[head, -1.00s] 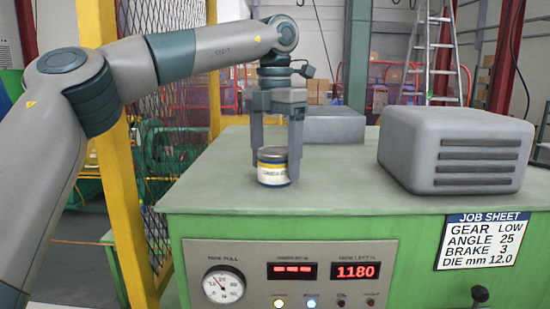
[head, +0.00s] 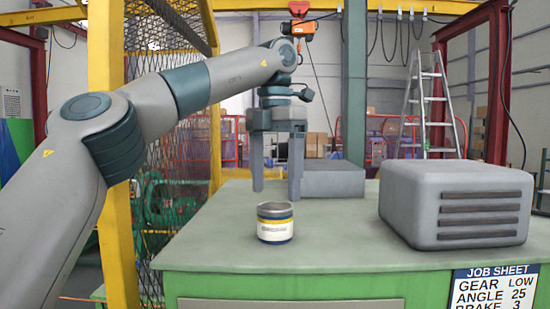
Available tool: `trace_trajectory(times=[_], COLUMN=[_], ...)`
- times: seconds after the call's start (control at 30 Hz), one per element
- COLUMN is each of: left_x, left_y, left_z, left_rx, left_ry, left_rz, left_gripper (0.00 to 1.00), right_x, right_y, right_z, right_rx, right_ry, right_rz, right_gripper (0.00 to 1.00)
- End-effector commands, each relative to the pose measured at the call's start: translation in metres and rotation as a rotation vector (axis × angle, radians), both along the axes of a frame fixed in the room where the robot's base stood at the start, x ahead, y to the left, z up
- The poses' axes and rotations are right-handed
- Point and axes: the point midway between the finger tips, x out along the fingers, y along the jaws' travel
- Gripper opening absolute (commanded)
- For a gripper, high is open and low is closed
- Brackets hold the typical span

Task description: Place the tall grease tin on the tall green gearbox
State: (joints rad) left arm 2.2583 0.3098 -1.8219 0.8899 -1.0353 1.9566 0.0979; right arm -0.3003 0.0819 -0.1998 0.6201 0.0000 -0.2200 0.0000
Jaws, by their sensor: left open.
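The grease tin (head: 275,223), with a grey top, a cream label and a blue and yellow band, stands upright on the green gearbox top (head: 330,245) near its front left. My left gripper (head: 276,190) is open, fingers pointing down, above and behind the tin. The fingertips are clear of the tin and nothing is between them. My right gripper is out of view.
A grey vented box (head: 455,205) stands at the right of the top, and a lower grey box (head: 333,180) behind. A yellow post and mesh guard (head: 112,160) rise at the left. A job sheet (head: 494,290) hangs on the front. The top between the tin and vented box is clear.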

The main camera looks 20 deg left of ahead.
Motion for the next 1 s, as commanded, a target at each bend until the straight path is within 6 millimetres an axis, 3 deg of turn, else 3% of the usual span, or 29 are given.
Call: trace_trajectory(times=[0.2,0.4,1.0], left_x=[0.0,0.0,0.0], left_y=[-0.001,0.0,0.0], left_z=[0.033,0.049,0.054], left_rx=[0.002,0.002,0.0], left_ry=[0.0,0.001,0.001], left_rz=[0.002,0.0,-0.001], left_gripper=[0.73,0.73,0.73], right_x=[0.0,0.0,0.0], right_y=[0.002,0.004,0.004], right_z=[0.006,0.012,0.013], right_rx=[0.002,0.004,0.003], right_ry=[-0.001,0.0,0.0], right_rz=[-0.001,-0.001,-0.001], right_gripper=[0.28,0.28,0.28])
